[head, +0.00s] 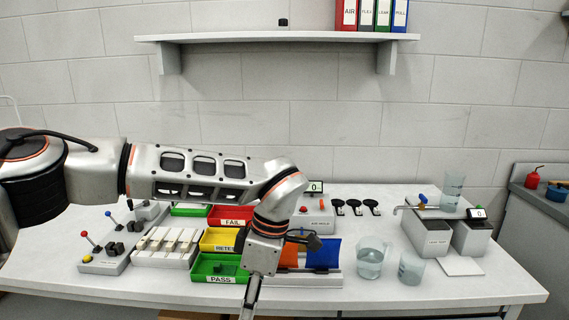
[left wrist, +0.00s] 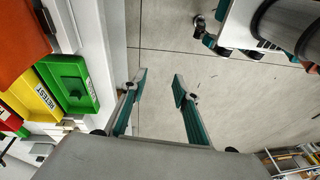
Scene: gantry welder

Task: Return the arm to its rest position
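My left arm (head: 200,175) comes in from the left and stretches across above the table (head: 140,285), bending down at the wrist. My left gripper (left wrist: 158,84) is open in the left wrist view, its two fingers apart with only grey floor showing between them. In the head view the left gripper is at the bottom edge, partly cut off, by the table's front edge and right of the green PASS bin (head: 205,279). My right gripper is in neither view.
Yellow RETEST (head: 217,248) and red FAIL (head: 235,222) bins stand behind the PASS bin. A white rack (head: 165,258) and lever boxes are to the left. Beakers (head: 371,262) stand to the right. A shelf (head: 280,37) hangs above. The table's front right is clear.

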